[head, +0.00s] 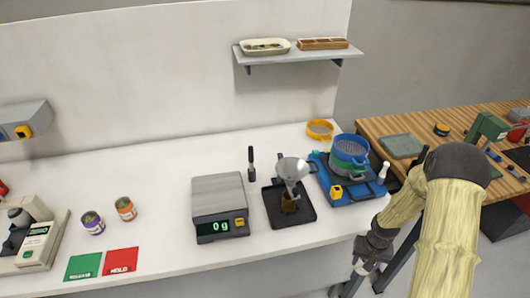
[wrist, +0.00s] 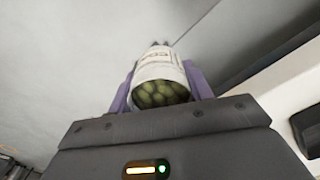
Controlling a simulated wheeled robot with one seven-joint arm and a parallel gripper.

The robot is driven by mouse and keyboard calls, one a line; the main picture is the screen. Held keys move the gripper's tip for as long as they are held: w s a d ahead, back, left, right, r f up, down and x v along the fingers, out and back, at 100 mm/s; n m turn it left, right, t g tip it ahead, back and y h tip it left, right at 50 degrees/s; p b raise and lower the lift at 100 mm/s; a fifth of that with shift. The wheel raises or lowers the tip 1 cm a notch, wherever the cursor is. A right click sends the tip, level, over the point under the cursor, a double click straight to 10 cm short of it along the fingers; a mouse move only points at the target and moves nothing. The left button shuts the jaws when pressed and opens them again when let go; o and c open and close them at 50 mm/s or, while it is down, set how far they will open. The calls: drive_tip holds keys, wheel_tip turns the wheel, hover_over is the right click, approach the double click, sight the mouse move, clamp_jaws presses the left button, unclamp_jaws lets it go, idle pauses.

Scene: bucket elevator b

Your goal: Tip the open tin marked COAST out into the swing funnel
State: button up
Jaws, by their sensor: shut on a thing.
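My gripper (wrist: 160,84) is shut on a white tin (wrist: 157,70), its purple fingers on either side. The tin's open mouth faces the wrist camera and shows green, bean-like contents. Only the letters "CO" can be partly read on its label. The grey swing funnel (head: 291,168) stands over a small brown-filled jar (head: 290,203) on a black tray (head: 305,214). In the head view my arm reaches down at the right, its end low in front of the bench edge, right of and below the funnel; the tin is not clear there.
A scale (head: 219,205) reading 0 g stands left of the funnel. A blue stand with stacked sieves (head: 350,150) is to its right. A purple tin (head: 92,222), an orange tin (head: 125,208), a green card (head: 83,267) and a red card (head: 121,261) are at left.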

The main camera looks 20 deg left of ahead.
wheel_tip(320, 180, up, 18)
drive_tip(key=p, duration=1.7)
drive_tip(key=shift+a, duration=0.2)
drive_tip(key=shift+w+r, duration=0.1)
drive_tip(key=shift+w, duration=0.05)
